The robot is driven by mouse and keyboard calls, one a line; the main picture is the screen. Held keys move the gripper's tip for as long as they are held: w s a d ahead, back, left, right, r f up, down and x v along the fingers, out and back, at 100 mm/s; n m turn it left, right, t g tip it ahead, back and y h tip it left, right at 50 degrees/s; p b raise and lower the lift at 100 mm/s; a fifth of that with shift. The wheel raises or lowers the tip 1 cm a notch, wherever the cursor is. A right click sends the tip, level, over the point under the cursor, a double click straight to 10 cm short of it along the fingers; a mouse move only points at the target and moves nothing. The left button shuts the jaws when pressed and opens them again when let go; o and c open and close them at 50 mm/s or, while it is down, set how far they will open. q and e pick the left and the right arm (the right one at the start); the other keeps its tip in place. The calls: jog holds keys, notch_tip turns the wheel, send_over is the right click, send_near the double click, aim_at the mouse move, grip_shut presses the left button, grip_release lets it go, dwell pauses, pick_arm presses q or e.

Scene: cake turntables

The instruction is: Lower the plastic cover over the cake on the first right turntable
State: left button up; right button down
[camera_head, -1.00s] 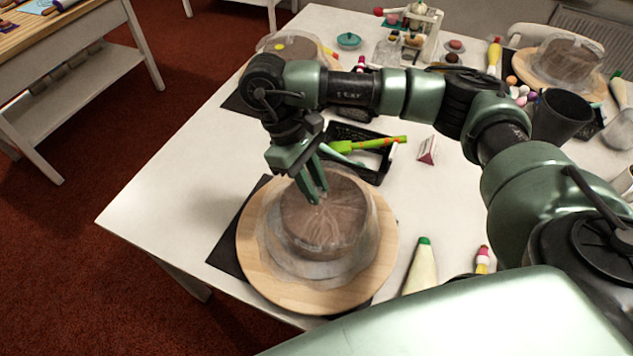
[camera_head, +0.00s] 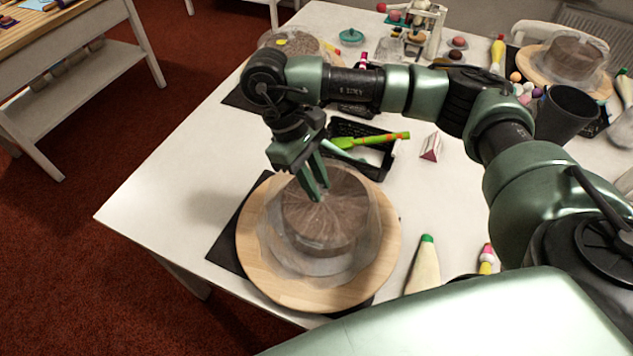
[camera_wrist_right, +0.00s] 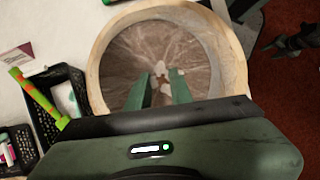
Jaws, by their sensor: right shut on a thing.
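A brown cake (camera_head: 325,215) stands on a round wooden turntable (camera_head: 262,272) at the near part of the white table. A clear plastic cover (camera_head: 362,258) is around and over the cake; I cannot tell whether its rim touches the board. My right gripper (camera_head: 318,190) points down at the top of the cover and is shut on it. In the right wrist view the cake (camera_wrist_right: 185,55) shows through the cover, inside the wooden rim (camera_wrist_right: 95,75), with my two fingertips (camera_wrist_right: 160,85) at its middle. My left gripper is not in view.
A black basket (camera_head: 375,165) with a green-and-orange tool lies just behind the turntable. A piping bag (camera_head: 424,268) lies to its right. Other covered turntables stand at the back left (camera_head: 290,48) and back right (camera_head: 570,62). The table's left side is clear.

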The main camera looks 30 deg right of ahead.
dwell(0.3)
jog(key=c, duration=1.2)
grip_release()
jog(key=shift+o, duration=0.2)
jog(key=shift+r, duration=0.1)
jog(key=shift+r+p, duration=0.55)
jog(key=shift+r, duration=0.7)
jog(key=shift+r+p, duration=1.4)
jog(key=shift+r, duration=0.75)
jog(key=shift+f, duration=0.1)
